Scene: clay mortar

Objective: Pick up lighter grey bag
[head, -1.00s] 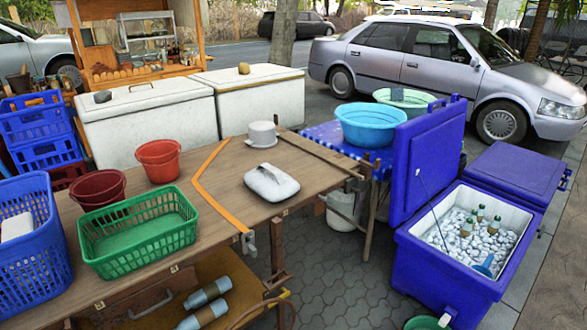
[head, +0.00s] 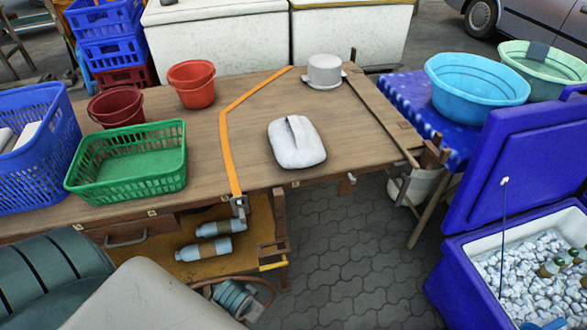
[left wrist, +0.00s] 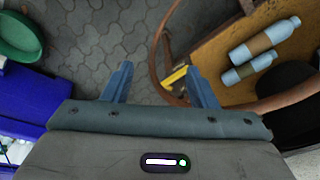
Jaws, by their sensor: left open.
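A light grey bag-like object (head: 297,148) with a raised strip along its top lies on the right half of the wooden table (head: 225,185), near the front edge. Part of my left arm fills the lower left of the head view. My right gripper is not in view.
An orange strip (head: 224,140) crosses the table left of the bag. A grey pot (head: 324,72) stands behind it. A green basket (head: 128,165), red buckets (head: 190,85) and a blue basket (head: 40,150) stand left. Bottles (head: 203,249) lie on the lower shelf. An open blue cooler (head: 470,290) stands right.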

